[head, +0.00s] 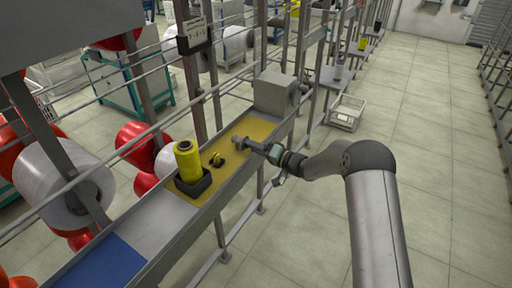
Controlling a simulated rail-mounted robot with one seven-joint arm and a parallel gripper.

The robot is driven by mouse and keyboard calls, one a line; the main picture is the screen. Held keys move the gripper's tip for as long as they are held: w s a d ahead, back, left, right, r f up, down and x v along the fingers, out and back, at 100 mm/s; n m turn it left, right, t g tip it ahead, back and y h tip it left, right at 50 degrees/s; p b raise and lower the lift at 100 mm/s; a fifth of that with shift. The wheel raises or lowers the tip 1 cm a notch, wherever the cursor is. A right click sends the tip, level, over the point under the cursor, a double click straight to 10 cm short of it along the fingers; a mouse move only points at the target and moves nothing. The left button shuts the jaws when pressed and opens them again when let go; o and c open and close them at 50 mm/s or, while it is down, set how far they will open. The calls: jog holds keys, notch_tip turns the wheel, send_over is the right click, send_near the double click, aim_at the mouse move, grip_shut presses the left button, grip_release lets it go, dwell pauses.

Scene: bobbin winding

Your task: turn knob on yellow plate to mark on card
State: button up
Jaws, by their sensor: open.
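The yellow plate (256,129) is a long yellow strip on the grey bench. A small black and yellow piece (217,160), which looks like the knob, sits on it; its pointer direction is too small to read. My gripper (239,144) is over the plate, just right of and beyond this piece, apart from it in the picture. It is open and looks empty; its fingers are small and hard to make out. A card (194,24) with small dark marks sits above a dark box on the upright behind the bench; I cannot read the marks.
A yellow bobbin (187,160) stands upright in a black holder (194,186) left of the knob. A grey box (275,92) stands at the bench's far end. A blue plate (100,262) lies nearer.

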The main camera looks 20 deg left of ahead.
jog(key=shift+c, duration=0.3)
jog(key=c, duration=0.9)
jog(key=shift+c, duration=0.2)
jog(key=shift+f+b, duration=0.15)
jog(key=shift+b, duration=0.35)
